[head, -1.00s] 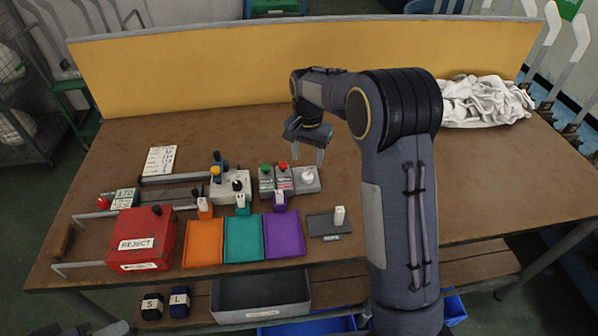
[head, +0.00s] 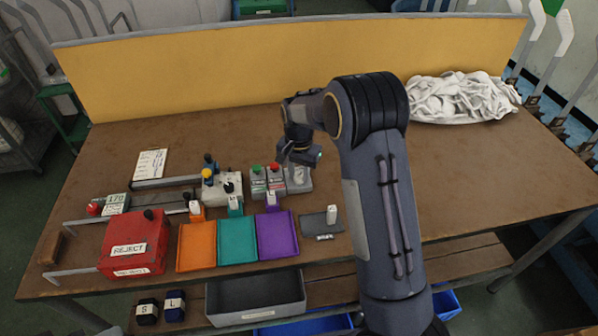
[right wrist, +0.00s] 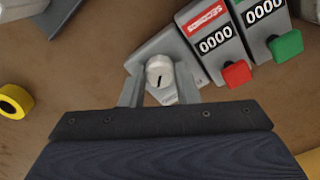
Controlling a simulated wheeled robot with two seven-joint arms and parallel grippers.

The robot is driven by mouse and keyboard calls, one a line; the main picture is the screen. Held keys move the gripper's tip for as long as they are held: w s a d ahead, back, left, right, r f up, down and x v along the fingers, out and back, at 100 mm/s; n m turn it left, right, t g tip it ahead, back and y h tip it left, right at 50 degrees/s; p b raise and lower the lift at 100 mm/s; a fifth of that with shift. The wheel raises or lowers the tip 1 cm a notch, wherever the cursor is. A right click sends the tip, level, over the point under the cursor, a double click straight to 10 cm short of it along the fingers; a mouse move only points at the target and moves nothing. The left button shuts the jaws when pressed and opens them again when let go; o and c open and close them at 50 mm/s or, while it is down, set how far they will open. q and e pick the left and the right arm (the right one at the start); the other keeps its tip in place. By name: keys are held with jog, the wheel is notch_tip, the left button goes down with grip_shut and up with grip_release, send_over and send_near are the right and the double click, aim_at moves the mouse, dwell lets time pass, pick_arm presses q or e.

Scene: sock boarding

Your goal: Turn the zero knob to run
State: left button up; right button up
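The zero knob is a round white knob with a black mark (right wrist: 160,74). It sits on a grey base (head: 304,184) beside two counters, and it also shows in the head view (head: 299,173). In the right wrist view my right gripper (right wrist: 159,92) is open, with one grey finger on each side of the knob. A gap shows between the fingers and the knob, so I see no grip on it. In the head view the right gripper (head: 299,158) is over the knob's base. My left gripper is not in view.
Two counters reading 0000, with a red button (right wrist: 237,74) and a green button (right wrist: 286,46), stand close beside the knob. Orange (head: 197,247), teal (head: 238,241) and purple (head: 277,235) trays lie in front. A white sock pile (head: 462,97) lies at the back right.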

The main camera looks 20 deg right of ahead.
jog(key=c, duration=0.3)
jog(key=n, duration=0.3)
jog(key=shift+n, duration=0.4)
jog(key=n, duration=0.4)
jog(key=shift+n, duration=0.3)
jog(key=n, duration=0.5)
jog(key=shift+b, duration=0.3)
jog(key=shift+n, duration=2.3)
jog(key=shift+r, duration=0.1)
